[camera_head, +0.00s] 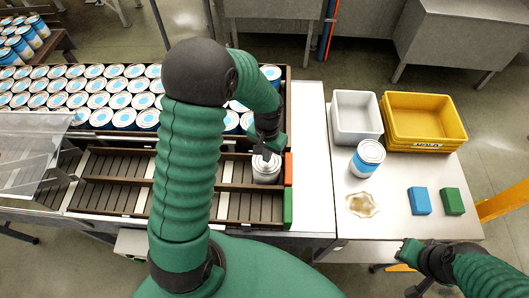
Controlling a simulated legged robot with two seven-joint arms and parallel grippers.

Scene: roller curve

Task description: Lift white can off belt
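A plain white can (266,171) stands upright at the right end of a roller lane, beside the orange end block. My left gripper (266,150) is directly above it, pointing down, with its fingertips at or close to the can's top. The fingers are small and dark here, so I cannot tell whether they grip the can. My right gripper (411,254) is at the lower right, by the front edge of the side table, away from the can. Its finger opening does not show clearly.
Many blue-and-white cans (85,93) fill the lane behind. The side table holds a white bin (355,117), a yellow bin (425,121), a blue-labelled can (367,158), a brown spill (361,204), a blue block (419,201) and a green block (452,201). A white surface (314,165) beside the belt is clear.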

